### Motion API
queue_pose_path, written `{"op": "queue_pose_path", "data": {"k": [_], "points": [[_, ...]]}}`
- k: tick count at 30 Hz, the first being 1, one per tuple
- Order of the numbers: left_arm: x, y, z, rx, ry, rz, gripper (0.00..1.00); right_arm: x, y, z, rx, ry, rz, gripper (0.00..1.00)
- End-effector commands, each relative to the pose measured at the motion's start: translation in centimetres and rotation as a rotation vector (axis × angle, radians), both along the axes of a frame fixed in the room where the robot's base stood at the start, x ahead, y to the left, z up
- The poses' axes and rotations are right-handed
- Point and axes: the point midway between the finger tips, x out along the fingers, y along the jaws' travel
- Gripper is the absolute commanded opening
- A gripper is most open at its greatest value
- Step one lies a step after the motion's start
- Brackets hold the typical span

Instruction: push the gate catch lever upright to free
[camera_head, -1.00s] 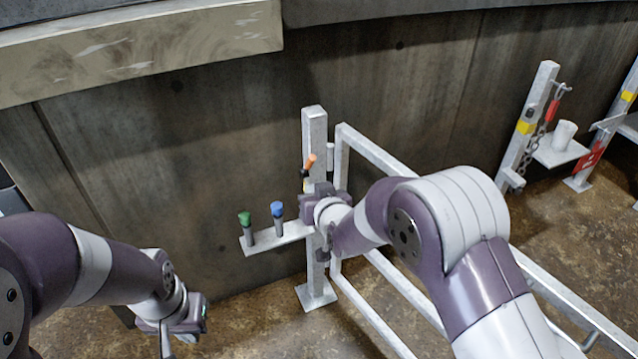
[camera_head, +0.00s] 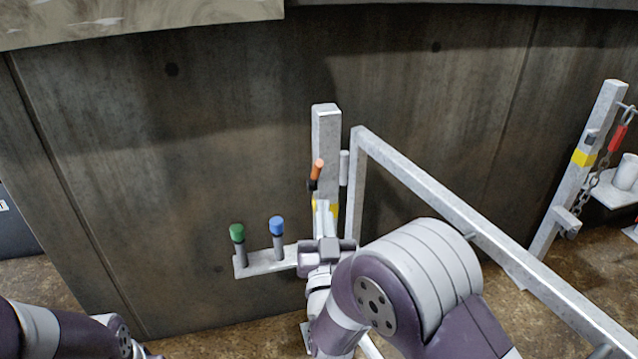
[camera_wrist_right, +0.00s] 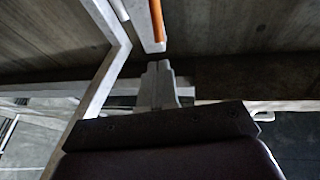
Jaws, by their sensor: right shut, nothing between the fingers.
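The gate catch lever (camera_head: 317,170) has an orange grip and a dark lower end. It stands on the grey gate post (camera_head: 327,135), its top leaning slightly right. My right gripper (camera_head: 322,207) is shut and empty, its fingertips pointing up the post just below the lever. In the right wrist view the closed fingers (camera_wrist_right: 159,70) point toward the orange lever (camera_wrist_right: 157,20), with a small gap seeming to lie between them. The lever's pivot is hard to make out. My left arm shows at the bottom left, with its gripper cut off by the frame.
A small shelf (camera_head: 262,263) left of the post carries a green-capped peg (camera_head: 237,232) and a blue-capped peg (camera_head: 277,225). The gate's pale rail (camera_head: 440,200) runs down to the right. Another post (camera_head: 585,165) with a chain stands at right. A concrete wall (camera_head: 180,150) stands behind.

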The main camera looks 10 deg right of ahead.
Motion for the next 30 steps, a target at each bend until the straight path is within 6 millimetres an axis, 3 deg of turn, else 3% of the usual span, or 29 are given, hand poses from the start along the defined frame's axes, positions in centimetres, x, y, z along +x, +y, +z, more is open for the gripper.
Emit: {"op": "queue_pose_path", "data": {"k": [6, 12, 25, 30], "points": [[0.0, 0.0, -1.5, 0.000, 0.000, 0.000, 0.00, 4.2, -0.8, 1.4, 0.000, -0.003, 0.000, 0.00], [0.0, 0.0, -2.1, 0.000, 0.000, 0.000, 0.00, 6.4, -1.1, 2.4, 0.000, 0.000, 0.001, 0.00], [0.0, 0.0, -2.1, 0.000, 0.000, 0.000, 0.00, 7.0, -1.2, 2.8, -0.001, 0.001, 0.002, 0.00], [0.0, 0.0, -1.1, 0.000, 0.000, 0.000, 0.00, 7.2, -1.2, 3.4, -0.001, 0.020, 0.002, 0.00]]}}
